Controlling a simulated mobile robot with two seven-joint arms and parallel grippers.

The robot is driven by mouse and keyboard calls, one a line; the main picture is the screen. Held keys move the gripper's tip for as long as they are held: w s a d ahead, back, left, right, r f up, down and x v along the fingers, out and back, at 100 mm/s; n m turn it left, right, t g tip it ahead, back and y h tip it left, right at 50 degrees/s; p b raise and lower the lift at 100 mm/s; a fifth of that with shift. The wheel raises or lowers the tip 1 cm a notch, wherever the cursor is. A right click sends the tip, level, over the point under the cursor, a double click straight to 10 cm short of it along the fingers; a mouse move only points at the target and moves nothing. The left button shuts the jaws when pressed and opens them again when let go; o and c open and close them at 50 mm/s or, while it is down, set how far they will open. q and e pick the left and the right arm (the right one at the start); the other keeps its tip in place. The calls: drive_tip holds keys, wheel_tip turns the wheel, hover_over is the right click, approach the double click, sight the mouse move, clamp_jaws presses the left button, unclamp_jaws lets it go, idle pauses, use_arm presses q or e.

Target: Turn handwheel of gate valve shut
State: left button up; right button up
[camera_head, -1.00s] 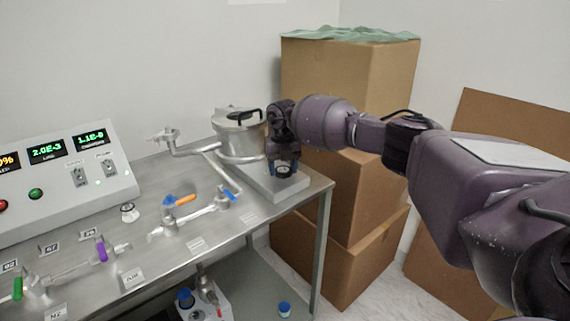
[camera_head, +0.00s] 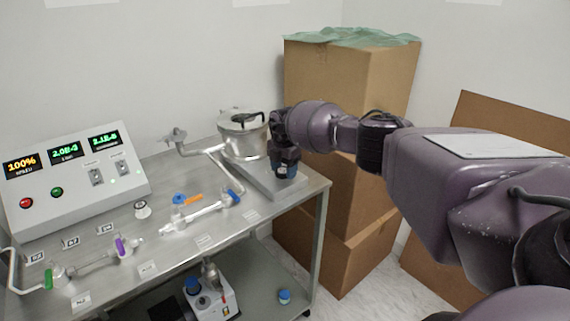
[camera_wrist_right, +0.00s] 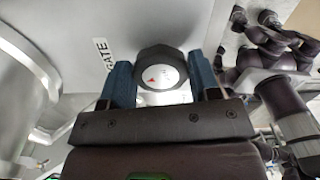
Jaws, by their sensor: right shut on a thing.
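The gate valve's handwheel (camera_wrist_right: 161,66) is a dark, many-sided knob with a white centre disc and a red arrow mark. The right wrist view shows it between the two blue fingers of my right gripper (camera_wrist_right: 160,77), which is shut on its sides. In the head view my right gripper (camera_head: 285,170) points down over the grey block (camera_head: 276,187) at the right end of the metal bench, and it hides the handwheel there. A "GATE" label (camera_wrist_right: 103,54) lies beside the knob. My left gripper is not in view.
A lidded metal chamber (camera_head: 243,135) stands just left of my gripper. Pipes with blue, orange, purple and green handles cross the bench (camera_head: 190,258). A control panel (camera_head: 75,178) is at left. Stacked cardboard boxes (camera_head: 350,85) stand behind my right arm.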

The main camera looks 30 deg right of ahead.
drive_tip(key=m+p, duration=0.1)
drive_tip(key=m, duration=0.2)
drive_tip(key=shift+s+p, duration=0.1)
drive_tip(key=shift+p, duration=0.3)
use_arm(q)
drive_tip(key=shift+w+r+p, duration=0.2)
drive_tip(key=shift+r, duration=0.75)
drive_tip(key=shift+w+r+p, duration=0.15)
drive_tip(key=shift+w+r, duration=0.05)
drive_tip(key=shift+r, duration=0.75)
use_arm(e)
drive_tip(key=shift+m, duration=0.6)
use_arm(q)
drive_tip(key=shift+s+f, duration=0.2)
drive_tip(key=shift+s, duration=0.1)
use_arm(e)
drive_tip(key=o, duration=0.9)
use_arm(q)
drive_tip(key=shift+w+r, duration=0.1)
